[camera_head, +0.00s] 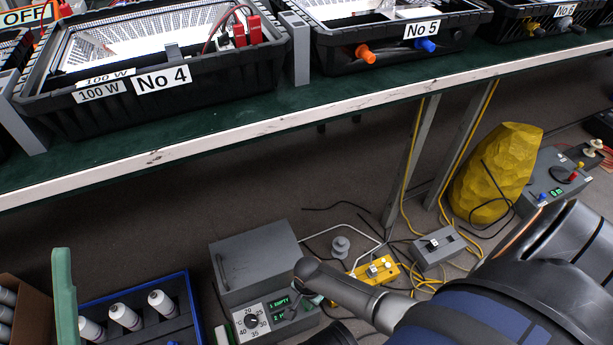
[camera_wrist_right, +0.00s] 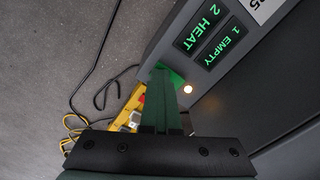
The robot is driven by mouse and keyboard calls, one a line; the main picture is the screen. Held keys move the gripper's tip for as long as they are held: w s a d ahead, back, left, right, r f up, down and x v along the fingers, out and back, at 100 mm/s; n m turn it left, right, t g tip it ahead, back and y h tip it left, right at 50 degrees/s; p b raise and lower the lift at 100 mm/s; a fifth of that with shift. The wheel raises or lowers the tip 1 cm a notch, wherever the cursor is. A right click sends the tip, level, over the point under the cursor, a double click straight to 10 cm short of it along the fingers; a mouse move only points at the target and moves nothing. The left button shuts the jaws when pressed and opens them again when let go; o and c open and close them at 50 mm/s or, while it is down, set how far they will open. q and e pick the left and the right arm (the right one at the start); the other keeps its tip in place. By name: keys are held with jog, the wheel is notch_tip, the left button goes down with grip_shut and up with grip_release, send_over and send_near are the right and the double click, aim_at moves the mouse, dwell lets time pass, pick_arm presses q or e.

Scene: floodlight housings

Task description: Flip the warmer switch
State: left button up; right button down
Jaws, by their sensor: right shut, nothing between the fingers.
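The warmer (camera_head: 256,262) is a grey box standing on the floor below the bench. Its front panel has a temperature dial (camera_head: 251,321) and a small display (camera_head: 282,304) with green text. In the right wrist view the display (camera_wrist_right: 209,33) reads "1 EMPTY" and "2 HEAT", and a small warm-white lamp (camera_wrist_right: 187,88) glows below it. My right gripper (camera_head: 319,299) is at the right end of this panel. Its green fingers (camera_wrist_right: 160,88) are shut and empty, with their tips at or close to the panel; contact cannot be told. I cannot make out the switch. My left gripper is not recognisable in view.
A yellow box (camera_head: 377,270) and a grey switch box (camera_head: 438,247) with cables lie right of the warmer. A blue tray (camera_head: 191,298) with white bottles is to its left. The bench edge (camera_head: 200,144) runs above, carrying floodlight housings. Bare floor lies behind the warmer.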

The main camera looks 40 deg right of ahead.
jog(key=shift+r+p, duration=2.65)
jog(key=shift+p, duration=0.35)
pick_arm(q)
notch_tip(320, 180, up, 9)
jog(key=a+p, duration=0.1)
jog(key=p, duration=0.1)
jog(key=shift+s+t, duration=0.2)
jog(key=shift+t, duration=0.2)
pick_arm(e)
jog(key=shift+r, duration=0.8)
pick_arm(q)
jog(key=shift+f, duration=0.2)
pick_arm(e)
jog(key=shift+s, duration=0.1)
